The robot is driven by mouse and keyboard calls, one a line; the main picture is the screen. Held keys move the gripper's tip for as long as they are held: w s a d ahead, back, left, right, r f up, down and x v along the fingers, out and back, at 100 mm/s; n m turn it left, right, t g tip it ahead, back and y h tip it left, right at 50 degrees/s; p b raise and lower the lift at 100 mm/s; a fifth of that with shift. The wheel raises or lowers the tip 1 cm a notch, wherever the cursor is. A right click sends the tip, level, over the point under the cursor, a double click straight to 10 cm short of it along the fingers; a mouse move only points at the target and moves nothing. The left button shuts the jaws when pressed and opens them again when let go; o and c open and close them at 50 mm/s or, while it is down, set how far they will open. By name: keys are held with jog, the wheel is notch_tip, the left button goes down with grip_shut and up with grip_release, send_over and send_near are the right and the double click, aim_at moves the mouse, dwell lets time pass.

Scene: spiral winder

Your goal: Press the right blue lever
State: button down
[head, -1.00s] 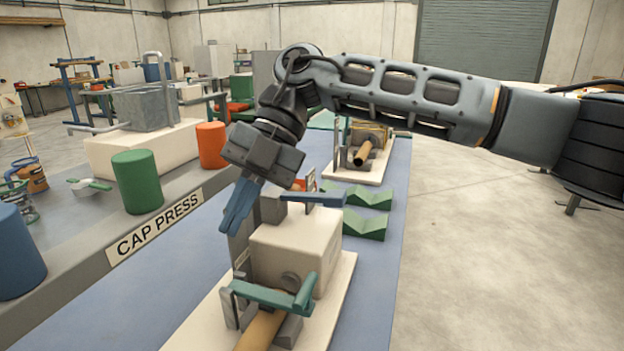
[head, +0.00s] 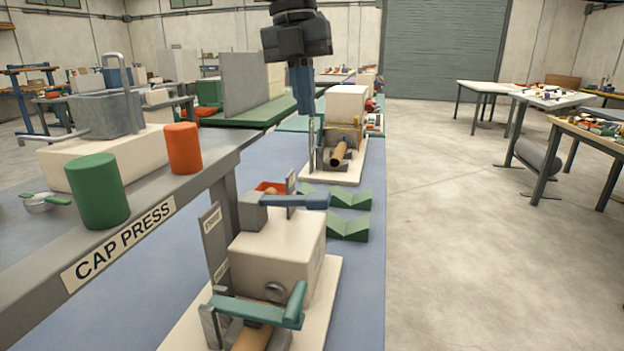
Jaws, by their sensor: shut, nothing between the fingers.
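A blue lever (head: 296,200) with a grey block at its left end lies roughly level on top of the near cream machine (head: 278,248). It is the only blue lever I can make out on this machine. My gripper (head: 304,108) hangs pointing down at the top of the head view, its blue fingers shut and empty. It appears above the lever in the picture, apart from it, in front of the far machine.
A teal clamp bar (head: 262,306) crosses a wooden roller at the near machine's front. Green V-blocks (head: 347,225) lie behind it. A second machine (head: 337,160) stands farther back. The CAP PRESS bench (head: 150,240) with green and orange cylinders is at left. Open floor lies right.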

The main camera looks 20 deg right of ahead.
aim_at(324, 196)
jog(key=shift+f, duration=0.1)
jog(key=f, duration=0.4)
jog(key=d+f, duration=0.1)
jog(key=f, duration=0.4)
jog(key=s+f, duration=0.1)
jog(key=f, duration=0.3)
jog(key=shift+s+d+f, duration=0.1)
jog(key=shift+d+f, duration=0.1)
jog(key=shift+f, duration=0.2)
jog(key=shift+f, duration=0.1)
jog(key=f+b, duration=0.1)
jog(key=y+b, duration=0.1)
jog(key=d+f+t+b, duration=0.1)
jog(key=shift+s+f+y, duration=0.25)
jog(key=shift+f+y, duration=0.1)
jog(key=shift+y, duration=0.05)
jog(key=shift+s+f+t+y+b, duration=0.15)
jog(key=shift+f+t+y+b, duration=0.5)
jog(key=shift+b, duration=0.4)
jog(key=shift+f, duration=0.15)
jog(key=shift+r, duration=0.35)
notch_tip(324, 196, up, 14)
jog(key=s+d+p, duration=0.1)
jog(key=p, duration=0.1)
jog(key=shift+d+p, duration=0.35)
